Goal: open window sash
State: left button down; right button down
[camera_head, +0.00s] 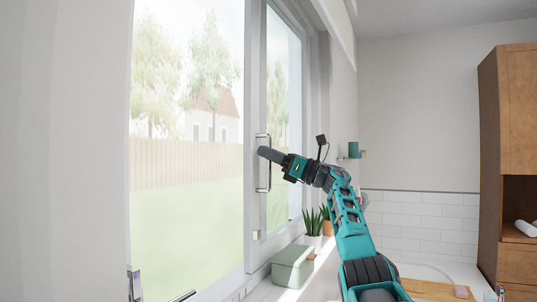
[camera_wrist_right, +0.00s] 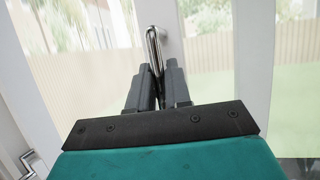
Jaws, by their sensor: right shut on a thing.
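The window sash (camera_head: 253,110) has a white frame, and its edge stands next to another glazed pane on the right. A vertical metal bar handle (camera_head: 263,186) is mounted on the frame; it also shows in the right wrist view (camera_wrist_right: 152,38). My right gripper (camera_head: 264,153) reaches in from the right at the handle's height. In the right wrist view its two fingers (camera_wrist_right: 160,80) are closed together around the handle bar. The fingertips partly hide the bar. My left gripper does not show in the head view.
A green box (camera_head: 292,267) and potted plants (camera_head: 312,226) stand on the sill below my right arm. A wooden cabinet (camera_head: 490,150) stands at the right. A small shelf with a teal cup (camera_head: 354,149) is on the far wall. Another metal handle (camera_head: 134,285) shows at lower left.

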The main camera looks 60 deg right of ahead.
jog(key=c, duration=1.1)
grip_release()
jog(key=shift+c, duration=0.2)
jog(key=b+v, duration=0.7)
jog(key=v, duration=0.6)
jog(key=shift+b, duration=0.4)
